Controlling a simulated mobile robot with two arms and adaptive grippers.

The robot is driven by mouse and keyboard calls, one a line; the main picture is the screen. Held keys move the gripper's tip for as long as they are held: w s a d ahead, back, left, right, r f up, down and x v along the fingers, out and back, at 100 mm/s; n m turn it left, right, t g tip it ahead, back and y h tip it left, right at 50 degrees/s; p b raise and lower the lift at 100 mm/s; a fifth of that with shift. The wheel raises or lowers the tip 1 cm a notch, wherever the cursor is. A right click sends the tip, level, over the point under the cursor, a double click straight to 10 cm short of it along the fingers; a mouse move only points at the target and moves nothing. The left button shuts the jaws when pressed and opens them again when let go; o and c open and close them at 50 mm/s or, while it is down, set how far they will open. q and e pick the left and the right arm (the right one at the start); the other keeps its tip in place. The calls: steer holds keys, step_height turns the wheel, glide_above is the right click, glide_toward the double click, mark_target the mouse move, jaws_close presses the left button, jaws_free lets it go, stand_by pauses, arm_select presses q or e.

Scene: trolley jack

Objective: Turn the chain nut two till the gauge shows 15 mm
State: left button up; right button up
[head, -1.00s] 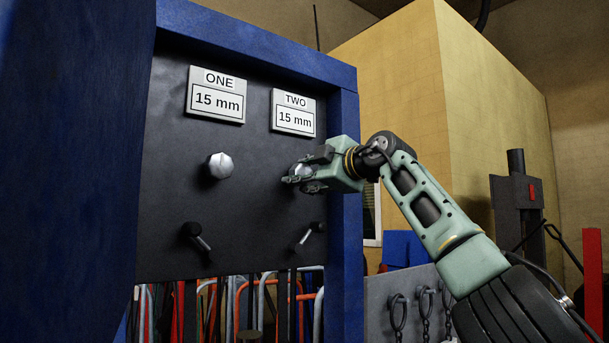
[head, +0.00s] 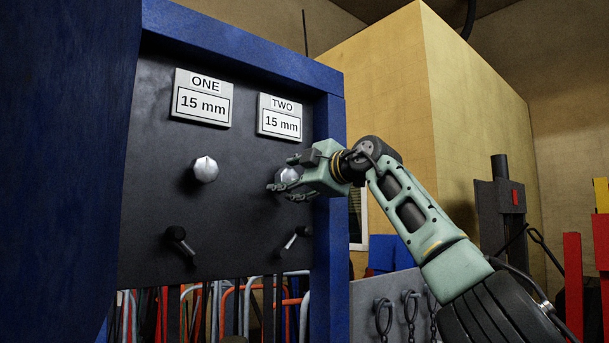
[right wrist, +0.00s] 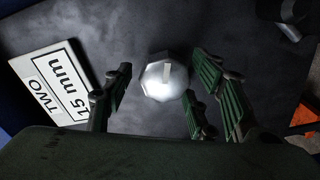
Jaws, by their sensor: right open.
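The silver chain nut two (head: 289,176) sits on the dark panel below gauge TWO (head: 280,117), which reads 15 mm. My right gripper (head: 283,185) is open at nut two, with its fingers beside the nut and partly hiding it in the head view. In the right wrist view the nut (right wrist: 165,78) lies between the open, ribbed green fingers (right wrist: 160,95), with gaps on both sides. Gauge TWO (right wrist: 55,84) also shows there at the left. Nut one (head: 205,169) sits to the left, below gauge ONE (head: 203,97), which also reads 15 mm. My left gripper is out of view.
Two dark levers, left (head: 180,240) and right (head: 291,242), stick out below the nuts. A blue frame (head: 328,220) borders the panel on the right. Coloured bars (head: 235,305) hang below. Chains (head: 383,318) hang on a grey board at the lower right.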

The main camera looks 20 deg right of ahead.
steer(key=shift+s+d+r, duration=0.1)
steer(key=shift+s+d, duration=0.2)
steer(key=shift+s, duration=0.1)
steer(key=shift+s+d, duration=0.2)
steer(key=shift+s, duration=0.5)
steer(key=v, duration=0.9)
steer(key=shift+s, duration=0.3)
